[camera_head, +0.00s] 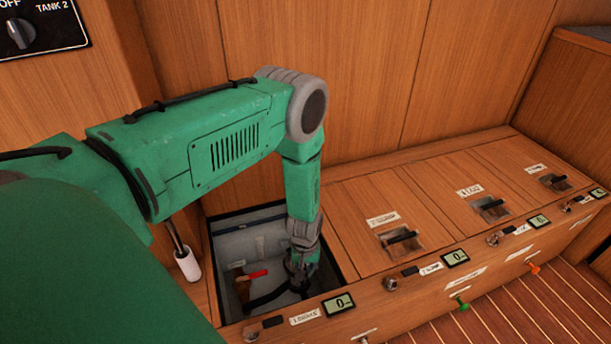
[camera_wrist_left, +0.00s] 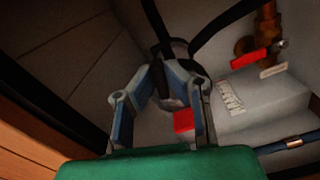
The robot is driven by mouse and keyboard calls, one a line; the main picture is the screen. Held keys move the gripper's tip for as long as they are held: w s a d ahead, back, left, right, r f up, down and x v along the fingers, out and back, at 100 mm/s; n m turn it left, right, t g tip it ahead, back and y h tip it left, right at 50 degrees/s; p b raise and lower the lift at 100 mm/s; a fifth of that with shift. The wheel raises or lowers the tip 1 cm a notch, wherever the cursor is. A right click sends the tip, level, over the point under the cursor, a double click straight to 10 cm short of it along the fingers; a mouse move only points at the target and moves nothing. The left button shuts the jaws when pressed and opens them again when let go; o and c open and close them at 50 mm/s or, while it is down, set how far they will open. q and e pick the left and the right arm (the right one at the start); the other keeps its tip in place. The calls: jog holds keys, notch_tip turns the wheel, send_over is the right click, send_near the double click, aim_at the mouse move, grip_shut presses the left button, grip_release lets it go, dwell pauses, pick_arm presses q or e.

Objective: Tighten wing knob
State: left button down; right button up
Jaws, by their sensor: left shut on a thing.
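My left gripper (camera_head: 300,277) reaches down into an open compartment in the wooden bench. In the left wrist view its two fingers (camera_wrist_left: 168,76) are closed in on a small dark piece, which I take as the wing knob (camera_wrist_left: 161,84). The knob sits at a round dark-and-grey fitting (camera_wrist_left: 178,48) with black hoses by it. The fingers hide most of the knob, so its angle cannot be told. My right gripper is out of view.
The compartment rim (camera_head: 222,309) surrounds my wrist closely. Inside are a red valve handle (camera_wrist_left: 249,59) on a brass pipe (camera_wrist_left: 267,27) and a pale labelled box (camera_wrist_left: 258,103). Closed hatches with black latches (camera_head: 401,238) line the bench to the right.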

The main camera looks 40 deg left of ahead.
pick_arm(q)
jog(key=shift+w+a+r, duration=0.15)
jog(key=shift+w, duration=0.1)
jog(key=c, duration=1.6)
grip_release()
jog(key=shift+c, duration=0.2)
jog(key=shift+s, duration=0.1)
notch_tip(320, 180, up, 12)
jog(key=s+d+r+m+p, duration=0.3)
jog(key=s+r, duration=0.1)
jog(key=s, duration=0.3)
jog(key=s+d+r+m+p, duration=0.2)
jog(key=s+r+m+p, duration=0.1)
jog(key=s, duration=0.4)
jog(key=s+d+r+m+p, duration=0.3)
jog(key=s+r+m+p, duration=0.1)
jog(key=s, duration=0.4)
jog(key=shift+d+r+t+p, duration=0.3)
jog(key=shift+r+p, duration=0.15)
jog(key=shift+r, duration=0.25)
